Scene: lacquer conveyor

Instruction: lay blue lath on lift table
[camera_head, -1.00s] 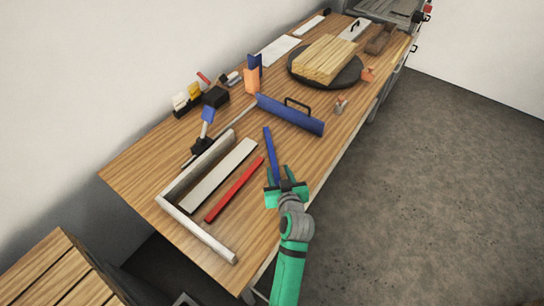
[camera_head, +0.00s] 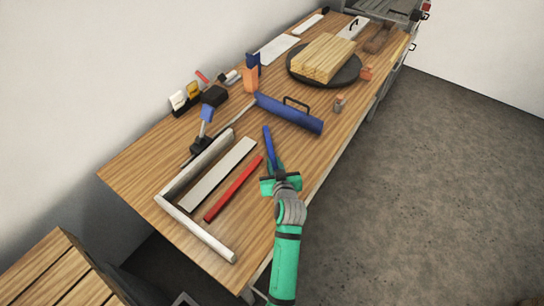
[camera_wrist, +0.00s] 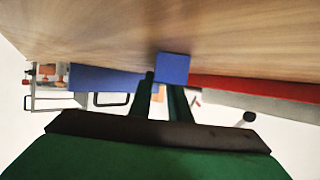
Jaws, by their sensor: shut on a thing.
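The blue lath (camera_head: 268,142) is a narrow bar near the front edge of the wooden workbench, right of a red lath (camera_head: 234,188). My gripper (camera_head: 274,168) is shut on its near part. In the wrist view the lath's blue end (camera_wrist: 172,67) shows at the tips of my gripper (camera_wrist: 162,82). I cannot tell if it still touches the bench top. A grey metal unit (camera_head: 385,8) stands beyond the far end of the bench; I cannot tell whether it is the lift table.
A blue bar with a black handle (camera_head: 290,114) lies just beyond the lath. A grey-white L-shaped frame (camera_head: 197,232) and a pale strip (camera_head: 218,174) lie left. Wooden boards (camera_head: 323,58) sit on a dark round plate (camera_head: 350,76). Open floor (camera_head: 440,180) is to the right.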

